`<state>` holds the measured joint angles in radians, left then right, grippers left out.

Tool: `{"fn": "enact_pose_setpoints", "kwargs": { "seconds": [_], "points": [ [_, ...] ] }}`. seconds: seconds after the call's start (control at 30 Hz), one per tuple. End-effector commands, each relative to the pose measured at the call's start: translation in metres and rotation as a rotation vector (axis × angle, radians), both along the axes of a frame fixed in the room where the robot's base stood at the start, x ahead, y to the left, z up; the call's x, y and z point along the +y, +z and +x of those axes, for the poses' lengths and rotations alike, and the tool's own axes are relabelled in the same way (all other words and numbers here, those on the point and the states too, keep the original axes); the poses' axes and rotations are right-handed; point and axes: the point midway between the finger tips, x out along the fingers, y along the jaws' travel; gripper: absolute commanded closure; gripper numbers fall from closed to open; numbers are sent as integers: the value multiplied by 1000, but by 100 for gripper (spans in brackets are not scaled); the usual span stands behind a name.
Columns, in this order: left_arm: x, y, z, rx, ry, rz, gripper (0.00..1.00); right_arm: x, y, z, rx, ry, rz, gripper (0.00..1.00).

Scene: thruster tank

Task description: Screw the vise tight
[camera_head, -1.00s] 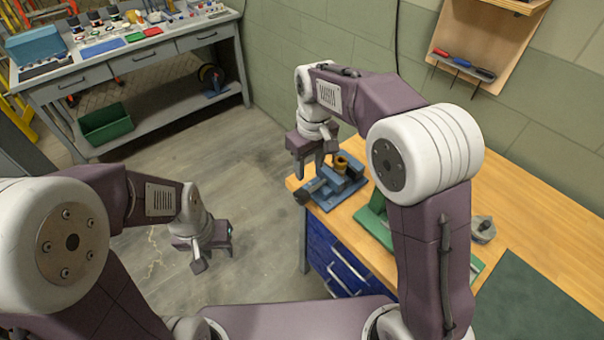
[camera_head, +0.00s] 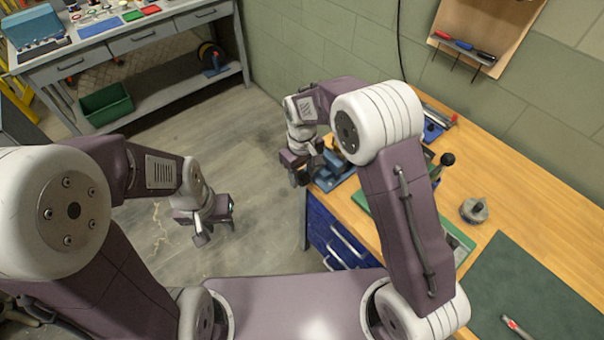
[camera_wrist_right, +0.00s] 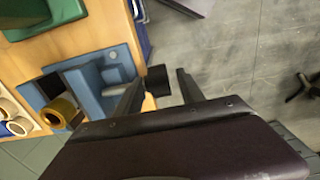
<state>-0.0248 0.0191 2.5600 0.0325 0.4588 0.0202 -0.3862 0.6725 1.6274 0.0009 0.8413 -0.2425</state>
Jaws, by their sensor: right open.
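The blue vise (camera_head: 341,183) sits at the bench's near left corner, partly hidden behind my right arm in the head view. The right wrist view shows its blue body (camera_wrist_right: 92,88), a brass-coloured ring (camera_wrist_right: 62,112) and a black screw end (camera_wrist_right: 157,78) sticking out past the bench edge. My right gripper (camera_head: 304,179) is at the screw end. Its open fingers (camera_wrist_right: 158,90) lie on either side of the black end, with gaps visible. My left gripper (camera_head: 215,232) hangs over the floor, empty, its fingers apart.
The wooden bench (camera_head: 530,190) also holds a green tool (camera_head: 362,201) with a black-knobbed lever, a grey round part (camera_head: 474,210) and a dark green mat (camera_head: 535,290). Blue drawers (camera_head: 335,238) are below the corner. Open floor lies to the left.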

Motion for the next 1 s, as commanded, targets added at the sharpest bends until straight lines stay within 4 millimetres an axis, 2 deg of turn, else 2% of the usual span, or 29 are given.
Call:
{"fn": "enact_pose_setpoints", "kwargs": {
  "seconds": [0.13, 0.17, 0.3, 0.53, 0.67, 0.87, 1.0],
  "points": [
    [0, 0, 0, 0, 0, 0, 64, 0, 0, 0, 0, 0, 0, 55],
    [0, 0, 0, 0, 0, 0, 64, 0, 0, 0, 0, 0, 0, 60],
    [0, 0, 0, 0, 0, 0, 64, 0, 0, 0, 1, 0, 1, 99],
    [0, -2, 0, 0, 0, 0, 64, 1, -1, -1, -1, -1, 4, 100],
    [0, -9, 0, 0, 0, 0, 64, 1, -3, -2, -25, -2, 22, 100],
    [0, -35, 0, 0, 0, 0, 64, -1, -8, -4, -116, -3, 88, 100],
    [0, -62, 0, 0, 0, 0, 64, -2, -11, -5, -204, -4, 150, 100]
  ]
}}
